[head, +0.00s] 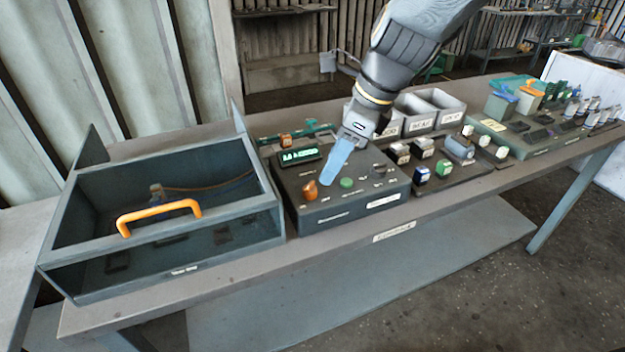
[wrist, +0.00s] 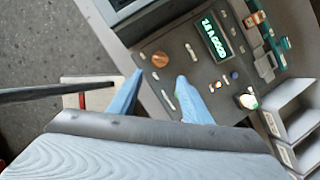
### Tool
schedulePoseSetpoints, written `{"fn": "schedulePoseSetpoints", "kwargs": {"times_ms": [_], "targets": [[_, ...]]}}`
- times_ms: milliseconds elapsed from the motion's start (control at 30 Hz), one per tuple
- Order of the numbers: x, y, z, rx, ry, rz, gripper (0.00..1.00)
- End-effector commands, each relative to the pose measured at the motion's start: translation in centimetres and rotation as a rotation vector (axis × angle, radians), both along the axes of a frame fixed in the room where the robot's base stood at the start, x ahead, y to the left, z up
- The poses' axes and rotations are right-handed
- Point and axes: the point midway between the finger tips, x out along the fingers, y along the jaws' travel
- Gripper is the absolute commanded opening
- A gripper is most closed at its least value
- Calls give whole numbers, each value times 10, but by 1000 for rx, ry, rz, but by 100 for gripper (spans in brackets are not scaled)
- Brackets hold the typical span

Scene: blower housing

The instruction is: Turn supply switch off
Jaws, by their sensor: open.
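The dark control box (head: 350,207) stands on the bench with a lit green display (head: 300,156), an orange knob (head: 310,190), a green button (head: 347,183) and small switches on its sloped top. I cannot read the labels, so I cannot tell which is the supply switch. My gripper (head: 327,183) is over the box's top, its blue fingers pointing down between the orange knob and green button. In the wrist view my gripper (wrist: 160,77) is open with the fingers apart, near the orange knob (wrist: 160,60). Whether a fingertip touches the panel cannot be told.
Switch blocks (head: 422,175) and grey trays (head: 415,110) stand to the right and behind. A green-grey board (head: 520,140) holds more parts farther right.

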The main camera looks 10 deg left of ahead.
Motion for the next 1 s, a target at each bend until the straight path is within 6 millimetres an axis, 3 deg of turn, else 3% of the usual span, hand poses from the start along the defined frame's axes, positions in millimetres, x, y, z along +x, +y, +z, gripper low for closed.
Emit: {"fn": "schedulePoseSetpoints", "kwargs": {"times_ms": [167,700,1000], "targets": [[1,16,3,31,39,-79,44],[6,42,-61,31,40,-82,44],[8,44,-66,32,38,-83,44]]}}
